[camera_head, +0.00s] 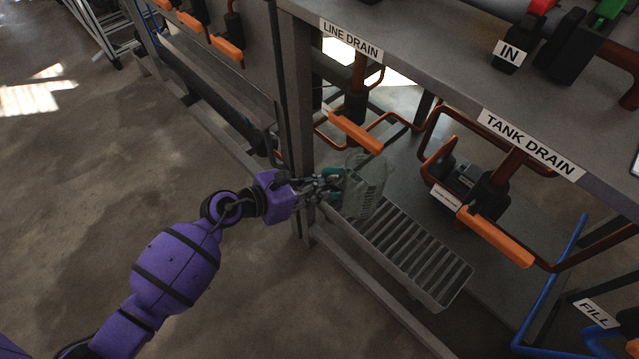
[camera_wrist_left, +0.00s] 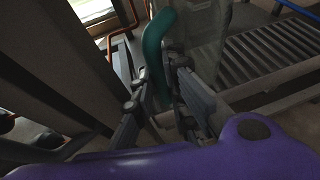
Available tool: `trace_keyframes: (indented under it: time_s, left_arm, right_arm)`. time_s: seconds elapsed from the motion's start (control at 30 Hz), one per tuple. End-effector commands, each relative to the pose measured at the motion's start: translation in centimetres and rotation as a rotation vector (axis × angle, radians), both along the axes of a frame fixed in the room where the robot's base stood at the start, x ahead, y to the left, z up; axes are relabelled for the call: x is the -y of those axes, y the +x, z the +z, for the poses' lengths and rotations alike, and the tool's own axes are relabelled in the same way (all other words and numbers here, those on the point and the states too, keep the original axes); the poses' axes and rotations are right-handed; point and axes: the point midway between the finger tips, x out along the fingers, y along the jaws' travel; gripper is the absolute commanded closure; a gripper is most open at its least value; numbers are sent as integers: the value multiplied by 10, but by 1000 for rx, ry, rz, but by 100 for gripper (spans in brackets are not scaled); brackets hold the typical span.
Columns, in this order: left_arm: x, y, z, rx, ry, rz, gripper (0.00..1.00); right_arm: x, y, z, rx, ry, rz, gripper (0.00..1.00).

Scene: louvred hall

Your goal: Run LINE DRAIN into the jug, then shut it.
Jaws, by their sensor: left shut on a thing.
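The jug (camera_head: 364,190) is translucent with a teal handle. It is at the left end of the slatted drip tray (camera_head: 405,247), under the LINE DRAIN label (camera_head: 351,39); I cannot tell if it touches the tray. My left gripper (camera_head: 326,186) is shut on the jug's handle, which also shows in the left wrist view (camera_wrist_left: 155,50) between the fingers (camera_wrist_left: 170,95). The LINE DRAIN valve has an orange lever (camera_head: 355,132) just above the jug. Whether liquid runs is not visible. My right gripper is not in view.
A TANK DRAIN valve with an orange lever (camera_head: 496,237) stands to the right. A grey upright post (camera_head: 297,110) is close to my left gripper. Blue pipes (camera_head: 548,290) rise at the lower right. The floor at left is clear.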

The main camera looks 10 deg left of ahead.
Motion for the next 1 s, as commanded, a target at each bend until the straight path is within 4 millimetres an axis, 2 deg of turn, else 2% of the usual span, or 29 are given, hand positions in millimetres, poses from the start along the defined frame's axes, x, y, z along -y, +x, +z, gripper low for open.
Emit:
trace_keyframes:
  time_s: [0.17, 0.2, 0.23, 0.6, 0.77, 1.0]
  left_arm:
    - [0, 0, -4, 0, 0, 0, 100]
    - [0, 0, -4, 0, 0, 0, 82]
    - [0, 0, -3, 0, 0, 0, 79]
    - [0, 0, 3, 1, -1, 0, 79]
    - [-17, -15, 11, -1, 3, 1, 79]
    - [-53, -49, 31, 0, 4, 0, 79]
  right_arm:
    - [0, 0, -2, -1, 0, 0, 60]
    - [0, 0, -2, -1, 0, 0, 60]
    - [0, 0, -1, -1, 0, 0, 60]
    - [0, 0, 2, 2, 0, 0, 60]
    - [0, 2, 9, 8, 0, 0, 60]
    - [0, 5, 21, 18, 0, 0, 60]
